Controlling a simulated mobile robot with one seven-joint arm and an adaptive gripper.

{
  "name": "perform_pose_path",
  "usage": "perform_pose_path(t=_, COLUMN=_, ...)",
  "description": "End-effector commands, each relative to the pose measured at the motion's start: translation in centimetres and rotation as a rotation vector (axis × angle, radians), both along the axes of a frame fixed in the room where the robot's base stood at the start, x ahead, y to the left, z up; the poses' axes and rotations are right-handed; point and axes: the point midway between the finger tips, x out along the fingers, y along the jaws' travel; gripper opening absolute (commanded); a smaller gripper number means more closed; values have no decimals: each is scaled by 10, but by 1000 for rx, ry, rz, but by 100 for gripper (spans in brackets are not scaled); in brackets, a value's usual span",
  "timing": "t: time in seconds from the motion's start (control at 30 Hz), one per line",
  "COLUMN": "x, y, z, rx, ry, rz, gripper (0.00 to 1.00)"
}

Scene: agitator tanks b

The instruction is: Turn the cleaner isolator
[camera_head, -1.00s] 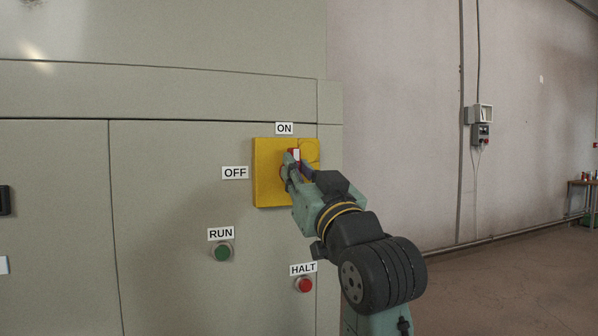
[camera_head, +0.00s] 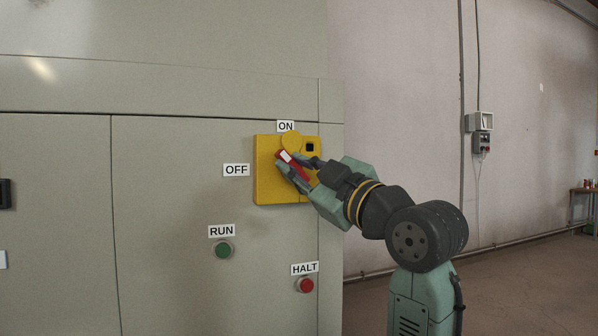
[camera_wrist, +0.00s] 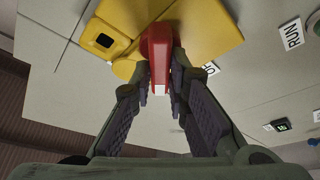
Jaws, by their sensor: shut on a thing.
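The cleaner isolator is a yellow plate (camera_head: 266,180) on the grey cabinet, with a red handle (camera_head: 301,173) whose end is white. The handle leans up and left, its white end between the ON label (camera_head: 286,126) above and the OFF label (camera_head: 236,170) at left. A yellow disc (camera_head: 291,141) and a dark square hole (camera_head: 310,147) show at the plate's top. My gripper (camera_head: 293,170) is shut on the handle and hides part of it. In the wrist view the red handle (camera_wrist: 159,50) stands between both fingers (camera_wrist: 160,82).
A green RUN button (camera_head: 223,250) and a red HALT button (camera_head: 305,285) sit below the plate on the cabinet (camera_head: 160,200). A wall box (camera_head: 481,142) is at right. The floor right of the cabinet is free.

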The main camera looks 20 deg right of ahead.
Motion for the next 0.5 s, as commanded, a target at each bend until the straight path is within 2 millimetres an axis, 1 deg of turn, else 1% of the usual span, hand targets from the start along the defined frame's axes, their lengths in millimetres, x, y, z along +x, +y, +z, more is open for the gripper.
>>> perform_pose_path(t=0.5, x=0, y=1, z=0, rx=-484, ry=-17, rz=-1, gripper=0)
